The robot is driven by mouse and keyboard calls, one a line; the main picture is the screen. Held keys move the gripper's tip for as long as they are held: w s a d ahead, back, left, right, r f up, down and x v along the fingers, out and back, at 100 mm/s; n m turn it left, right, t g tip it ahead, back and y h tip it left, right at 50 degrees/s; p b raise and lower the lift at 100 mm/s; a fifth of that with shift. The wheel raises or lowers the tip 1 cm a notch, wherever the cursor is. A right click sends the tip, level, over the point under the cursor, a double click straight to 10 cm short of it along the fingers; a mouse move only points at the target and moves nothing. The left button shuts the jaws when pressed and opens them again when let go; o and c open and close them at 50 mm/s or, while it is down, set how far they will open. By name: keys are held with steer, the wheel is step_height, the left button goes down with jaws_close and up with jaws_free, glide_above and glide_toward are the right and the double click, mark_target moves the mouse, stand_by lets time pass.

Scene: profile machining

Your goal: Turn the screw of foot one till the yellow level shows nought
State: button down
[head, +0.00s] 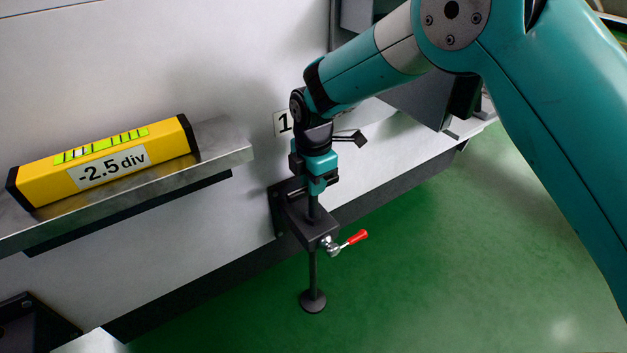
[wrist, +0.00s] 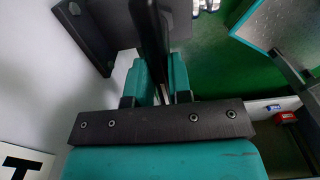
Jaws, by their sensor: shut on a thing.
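The yellow level (head: 105,162) lies on a metal ledge at the left in the head view. Its label reads -2.5 div, and a green vial shows on its top face. Foot one has a dark bracket (head: 305,226) on the machine's side, below a plate marked 1 (head: 283,123). Its screw (head: 312,272) runs down through the bracket to a round pad (head: 312,301) at the floor. My gripper (head: 315,187) is above the bracket, pointing down, shut on the screw's upper end. The wrist view shows the jaws (wrist: 160,95) from behind; the grasped end is mostly hidden there.
A clamp lever with a red handle (head: 355,238) sticks out from the bracket's front, just below my gripper. The metal ledge (head: 225,143) ends left of my wrist. The green floor (head: 470,260) is clear at the right.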

steer(key=shift+r, duration=0.1)
steer(key=m+p, duration=0.2)
steer(key=p, duration=0.1)
steer(key=shift+r+m, duration=0.15)
steer(key=shift+m, duration=0.15)
steer(key=m+p, duration=0.3)
steer(key=shift+m, duration=0.4)
steer(key=m+p, duration=0.3)
steer(key=m, duration=0.1)
steer(key=shift+f+m+p, duration=0.2)
steer(key=shift+m+p, duration=0.5)
steer(key=shift+m, duration=1.4)
steer(key=c, duration=1)
jaws_free()
steer(key=shift+c, duration=0.2)
